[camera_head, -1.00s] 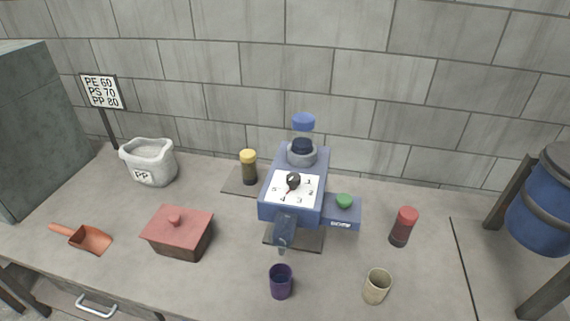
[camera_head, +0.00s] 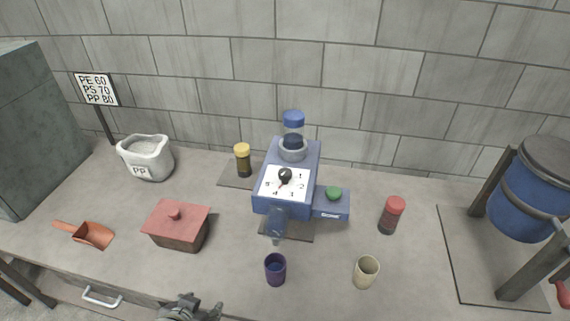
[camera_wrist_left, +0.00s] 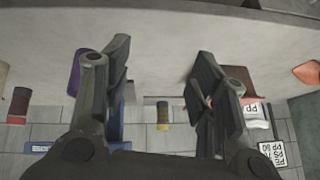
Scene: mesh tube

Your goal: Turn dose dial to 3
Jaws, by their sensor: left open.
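The blue dosing machine (camera_head: 263,204) stands at mid-table, with a white dial face (camera_head: 270,175) numbered 1 to 5 on its sloped top. The black dose dial knob (camera_head: 285,176) sits at the face's centre. A thin reddish pointer seems to slant down and left from it; the exact number is too small to tell. My left gripper (camera_head: 190,308) is at the bottom edge of the head view, in front of the table and far from the dial. The left wrist view shows its two fingers (camera_wrist_left: 160,85) spread with nothing between them. My right gripper is not in view.
A purple cup (camera_head: 275,270) and beige cup (camera_head: 366,271) stand before the machine. A red lidded box (camera_head: 177,225), orange scoop (camera_head: 92,235) and PP bag (camera_head: 146,158) are left. A yellow-capped jar (camera_head: 243,160) and red-capped jar (camera_head: 391,215) flank the machine.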

